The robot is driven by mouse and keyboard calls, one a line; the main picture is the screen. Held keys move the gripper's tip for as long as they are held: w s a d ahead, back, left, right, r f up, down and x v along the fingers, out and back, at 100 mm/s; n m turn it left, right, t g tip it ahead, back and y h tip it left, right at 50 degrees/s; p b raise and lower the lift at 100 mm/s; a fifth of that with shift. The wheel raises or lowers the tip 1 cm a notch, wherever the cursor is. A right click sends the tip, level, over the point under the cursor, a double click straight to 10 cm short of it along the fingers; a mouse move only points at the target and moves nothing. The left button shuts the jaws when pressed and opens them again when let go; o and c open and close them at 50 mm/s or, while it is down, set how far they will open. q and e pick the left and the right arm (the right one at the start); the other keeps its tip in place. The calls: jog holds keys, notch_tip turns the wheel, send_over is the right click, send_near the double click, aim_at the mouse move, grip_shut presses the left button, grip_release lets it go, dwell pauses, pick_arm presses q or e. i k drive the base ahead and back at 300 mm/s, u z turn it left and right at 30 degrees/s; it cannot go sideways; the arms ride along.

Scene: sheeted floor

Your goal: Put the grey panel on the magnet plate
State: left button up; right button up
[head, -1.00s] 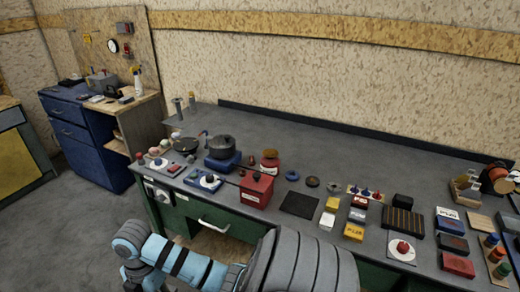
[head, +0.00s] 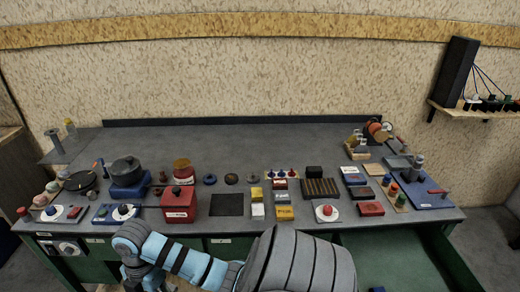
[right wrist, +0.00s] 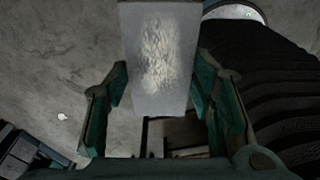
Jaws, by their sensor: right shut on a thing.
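The grey panel (right wrist: 158,60) is a flat, pale rectangle with a bright rough patch, seen in the right wrist view. My right gripper (right wrist: 160,95) has a green finger on each side of it and is shut on it. The floor shows behind the panel. In the head view a flat black square (head: 227,204) lies on the bench's front middle, bare on top; I cannot tell whether it is the magnet plate.
The long grey bench (head: 260,150) carries a red box (head: 179,204), a dark pot (head: 126,171), a dark ribbed block (head: 320,188) and a blue board (head: 425,192). Its rear middle is clear. A green drawer (head: 395,262) stands open at the front right.

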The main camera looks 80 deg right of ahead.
aim_at(320, 186)
jog(key=z, duration=2.5)
